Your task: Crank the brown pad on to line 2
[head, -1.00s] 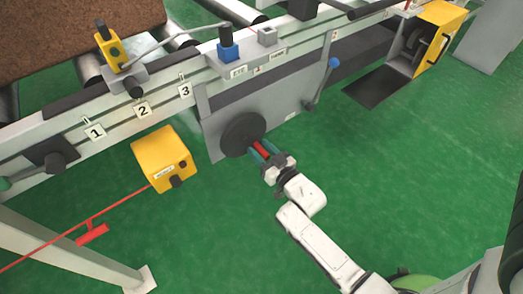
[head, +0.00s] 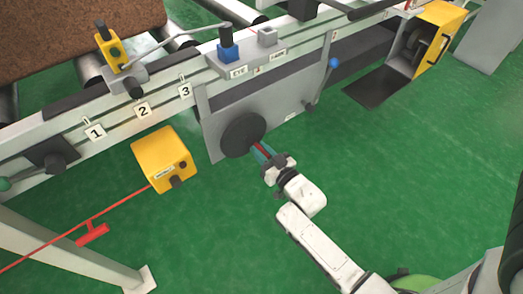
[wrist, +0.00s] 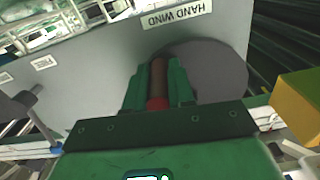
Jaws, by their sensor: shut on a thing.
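The brown pad (head: 75,35) lies on the rollers at the upper left of the head view. Number plate 2 (head: 142,109) sits on the rail below it, between plate 1 (head: 95,133) and plate 3 (head: 185,90). A dark round crank disc (head: 242,135) is on the grey panel. Its handle (wrist: 158,82), brown with a red base, shows in the wrist view between green fingers. My gripper (head: 264,153) is shut on this handle, in front of the disc. The disc also shows in the wrist view (wrist: 215,70), under a HAND WIND label (wrist: 178,18).
A yellow box (head: 162,158) hangs left of the disc, with a red cord (head: 120,204). A blue-knobbed lever (head: 334,63) stands to the right. A yellow pointer block (head: 110,48) is on the rail. An open yellow cabinet (head: 440,30) is at upper right.

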